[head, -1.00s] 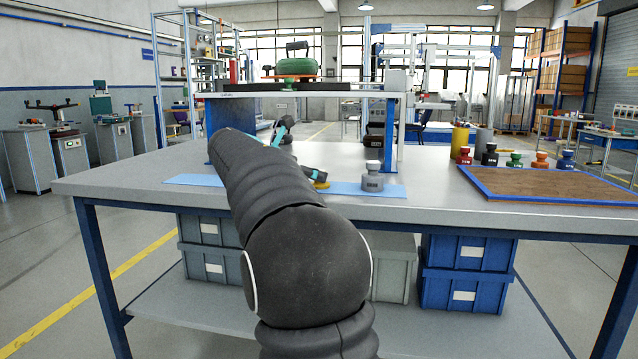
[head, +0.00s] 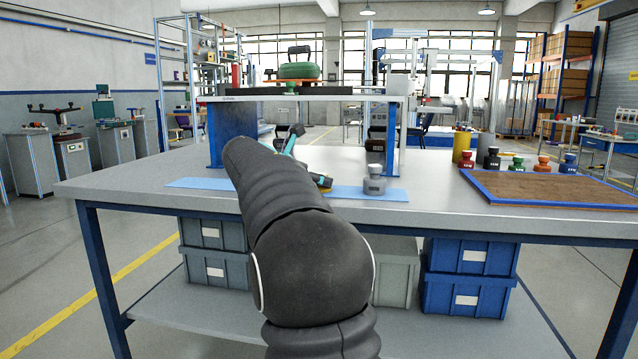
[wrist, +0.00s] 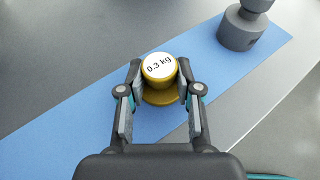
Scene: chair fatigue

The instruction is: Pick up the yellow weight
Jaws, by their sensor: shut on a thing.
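The yellow weight (wrist: 159,69), with a white top marked "0.3 kg", is between the two fingers of my gripper (wrist: 160,80) in the wrist view. The fingers are shut on its upper part, and its wider base shows below. It is over the blue strip (wrist: 65,135); I cannot tell if it still touches it.
A grey weight (head: 374,180) stands on the blue strip to the right; it also shows in the wrist view (wrist: 241,27). A blue-edged wooden board (head: 555,188) lies at right, with several coloured weights behind it. A raised shelf (head: 350,98) stands behind.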

